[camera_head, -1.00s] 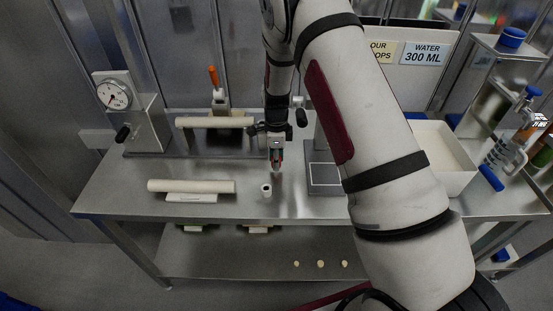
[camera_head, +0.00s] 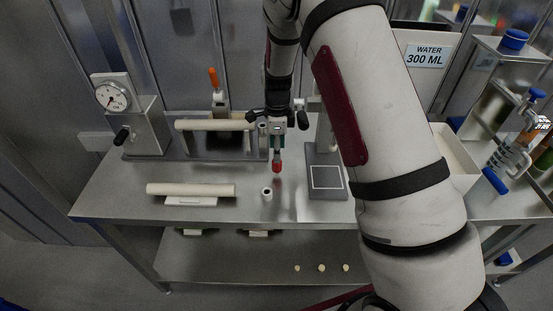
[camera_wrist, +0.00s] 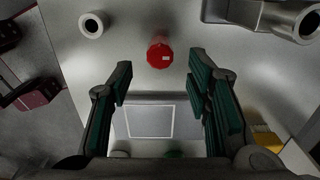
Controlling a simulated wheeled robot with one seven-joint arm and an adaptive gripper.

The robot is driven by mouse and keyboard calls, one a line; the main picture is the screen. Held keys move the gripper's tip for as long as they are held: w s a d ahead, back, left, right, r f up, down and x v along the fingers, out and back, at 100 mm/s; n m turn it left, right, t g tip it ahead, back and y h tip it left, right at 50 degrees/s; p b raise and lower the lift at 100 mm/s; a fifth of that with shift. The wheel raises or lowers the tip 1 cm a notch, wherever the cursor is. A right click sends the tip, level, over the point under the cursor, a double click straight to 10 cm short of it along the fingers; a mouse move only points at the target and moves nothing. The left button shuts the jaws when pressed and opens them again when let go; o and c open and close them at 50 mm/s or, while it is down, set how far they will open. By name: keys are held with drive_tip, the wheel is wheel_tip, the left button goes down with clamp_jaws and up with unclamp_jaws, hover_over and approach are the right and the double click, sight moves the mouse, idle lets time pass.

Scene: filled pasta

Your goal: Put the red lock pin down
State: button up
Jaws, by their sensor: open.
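The red lock pin shows as a small red knob (camera_head: 277,167) over the steel table, between the white ring and the grey plate. In the wrist view its round red top (camera_wrist: 160,55) faces the camera, between and slightly past my fingertips. My gripper (camera_head: 277,150) points down directly above it. In the wrist view both fingers of my gripper (camera_wrist: 161,70) are spread, with clear gaps on each side of the red top. The pin's lower part is hidden from the wrist and too small to make out from the head.
A small white hollow cylinder (camera_head: 267,194) stands just in front. The grey plate with a white square outline (camera_head: 326,178) is right. A pale roll (camera_head: 190,189) lies left, and another (camera_head: 214,124) lies behind. The dial gauge (camera_head: 112,97) stands at back left.

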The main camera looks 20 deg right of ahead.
drive_tip(key=s+r+n+t+y, duration=0.1)
drive_tip(key=s+r+n, duration=0.45)
drive_tip(key=r, duration=0.65)
drive_tip(key=s+r+n+t, duration=0.1)
drive_tip(key=s+r+n, duration=0.4)
drive_tip(key=r, duration=0.7)
drive_tip(key=s+r+n+t, duration=0.1)
drive_tip(key=s+r+n, duration=0.2)
drive_tip(key=s, duration=0.7)
drive_tip(key=s+r+n+t+h, duration=0.1)
drive_tip(key=s+r+n+t, duration=0.1)
drive_tip(key=s+n, duration=0.6)
drive_tip(key=shift+s+r+t+b, duration=0.3)
drive_tip(key=shift+s+r, duration=0.15)
drive_tip(key=shift+s, duration=0.5)
